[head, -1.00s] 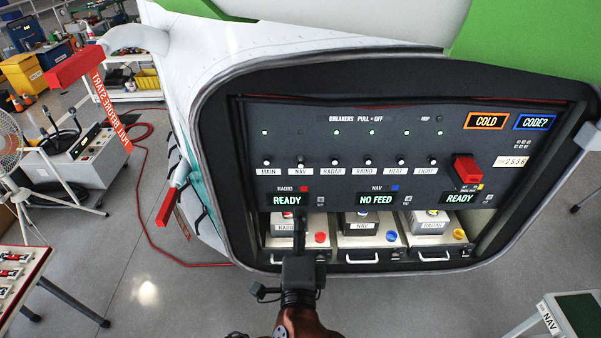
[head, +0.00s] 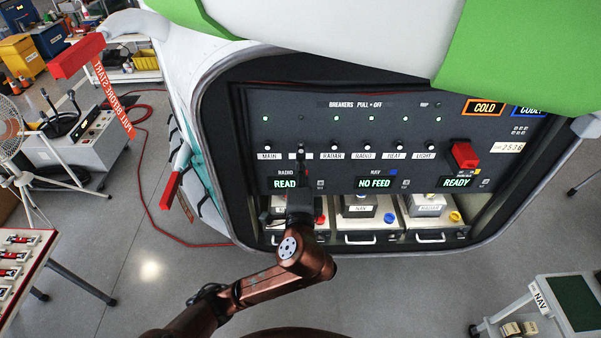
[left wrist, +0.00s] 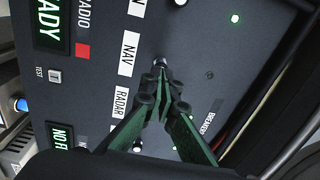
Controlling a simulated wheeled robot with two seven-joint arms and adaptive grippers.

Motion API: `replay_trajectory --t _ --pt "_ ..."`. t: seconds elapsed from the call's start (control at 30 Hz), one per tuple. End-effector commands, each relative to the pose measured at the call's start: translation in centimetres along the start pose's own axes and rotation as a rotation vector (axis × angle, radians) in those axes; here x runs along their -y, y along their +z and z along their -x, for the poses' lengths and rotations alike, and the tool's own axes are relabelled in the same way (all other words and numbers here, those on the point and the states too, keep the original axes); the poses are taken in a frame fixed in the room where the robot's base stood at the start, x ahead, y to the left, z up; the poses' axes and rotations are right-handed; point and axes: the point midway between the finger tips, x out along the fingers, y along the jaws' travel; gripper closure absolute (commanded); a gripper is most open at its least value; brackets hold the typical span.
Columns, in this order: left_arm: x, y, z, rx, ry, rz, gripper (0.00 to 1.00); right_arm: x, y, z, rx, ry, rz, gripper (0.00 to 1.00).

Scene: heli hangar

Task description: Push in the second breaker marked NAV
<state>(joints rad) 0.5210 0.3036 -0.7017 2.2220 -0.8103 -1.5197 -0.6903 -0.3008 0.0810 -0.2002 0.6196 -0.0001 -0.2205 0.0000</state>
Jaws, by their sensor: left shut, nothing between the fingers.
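The breaker panel (head: 385,112) has a row of knobs with labels. The NAV breaker knob (left wrist: 159,62) shows in the left wrist view beside its NAV label (left wrist: 129,53); in the head view my gripper hides it. The small lamp above it (head: 301,118) is dark, while other lamps in the row are green. My left gripper (left wrist: 160,76) is shut and empty, with its fingertips right at the NAV knob; I cannot tell if they touch. In the head view the left gripper (head: 301,154) covers the NAV label. The NAV display (head: 374,183) reads NO FEED. My right gripper is not in view.
The MAIN knob (head: 268,147) and RADAR knob (head: 338,146) flank the NAV position. A red guarded switch (head: 463,155) sits at right. Boxes with handles (head: 371,238) fill the bay below. A red pull-before-start tag (head: 115,97) hangs at left.

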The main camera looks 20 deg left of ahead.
Motion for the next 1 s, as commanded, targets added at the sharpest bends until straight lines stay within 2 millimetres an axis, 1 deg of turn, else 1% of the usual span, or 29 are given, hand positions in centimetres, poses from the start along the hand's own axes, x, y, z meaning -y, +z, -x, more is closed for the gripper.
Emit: replay_trajectory --t 0.03,0.17,0.53,0.73,1.0 --pt "0.1 0.1 -0.5 0.002 0.000 -0.001 1.00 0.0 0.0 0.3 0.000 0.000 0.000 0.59" --pt "0.0 0.0 -1.1 0.001 0.001 -0.001 1.00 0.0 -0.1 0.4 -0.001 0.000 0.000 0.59" --pt "0.0 0.0 -1.4 0.000 0.001 0.000 1.00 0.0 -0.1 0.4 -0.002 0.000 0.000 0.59" --pt "0.0 0.0 -3.2 0.001 0.001 0.001 1.00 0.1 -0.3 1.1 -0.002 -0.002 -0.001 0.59" --pt "-0.1 0.0 -3.2 -0.001 0.001 0.001 1.00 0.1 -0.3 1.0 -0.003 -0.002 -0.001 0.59"
